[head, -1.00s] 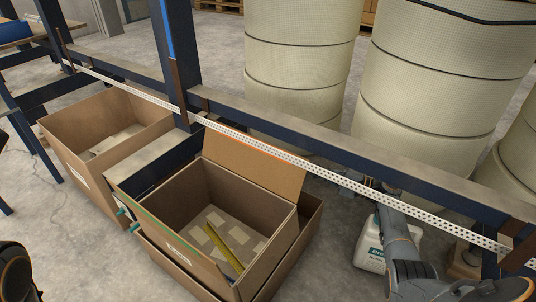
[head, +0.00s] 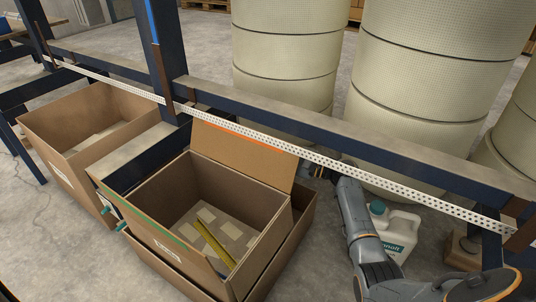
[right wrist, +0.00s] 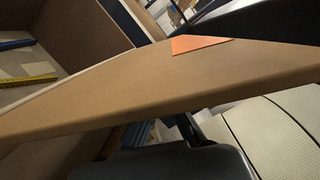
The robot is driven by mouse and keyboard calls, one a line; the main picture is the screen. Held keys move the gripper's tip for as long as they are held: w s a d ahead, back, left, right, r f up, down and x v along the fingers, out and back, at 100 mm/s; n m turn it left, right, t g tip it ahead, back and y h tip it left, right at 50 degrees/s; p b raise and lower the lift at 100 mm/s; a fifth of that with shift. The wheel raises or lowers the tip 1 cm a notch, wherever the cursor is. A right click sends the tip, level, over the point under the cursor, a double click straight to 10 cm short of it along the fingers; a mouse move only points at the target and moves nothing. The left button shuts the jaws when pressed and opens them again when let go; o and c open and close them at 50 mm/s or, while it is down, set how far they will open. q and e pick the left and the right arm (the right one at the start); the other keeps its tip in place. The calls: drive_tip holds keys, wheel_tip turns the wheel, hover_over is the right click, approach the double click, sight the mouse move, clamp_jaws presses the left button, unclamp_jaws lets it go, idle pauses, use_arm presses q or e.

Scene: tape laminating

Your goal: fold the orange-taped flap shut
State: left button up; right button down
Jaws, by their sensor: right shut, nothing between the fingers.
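The brown cardboard flap (head: 240,153) stands open along the far side of the front box (head: 165,225), with orange tape (head: 268,144) along its top edge. In the right wrist view the flap (right wrist: 150,85) crosses the picture, with an orange tape patch (right wrist: 200,44) near its upper edge. My right gripper (head: 320,172) is shut and empty, at the flap's right end on its outer side, partly hidden behind the beam. Its dark fingers (right wrist: 188,128) show just beyond the flap in the wrist view; I cannot tell whether they touch it. My left gripper is out of view.
A perforated white strip (head: 350,160) runs along the dark beam behind the flap. A white jug (head: 398,232) stands beside my right arm. Large cream rolls (head: 285,60) stand behind. Another open box (head: 75,170) is at left. A yellow strip (head: 215,242) lies inside the front box.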

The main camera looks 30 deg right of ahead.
drive_tip(key=shift+s+a+r, duration=0.15)
drive_tip(key=shift+s+a, duration=0.05)
drive_tip(key=shift+a, duration=0.1)
idle(0.4)
drive_tip(key=shift+s+a+r+n, duration=0.1)
drive_tip(key=shift+a+r+n, duration=0.1)
drive_tip(key=shift+n, duration=0.2)
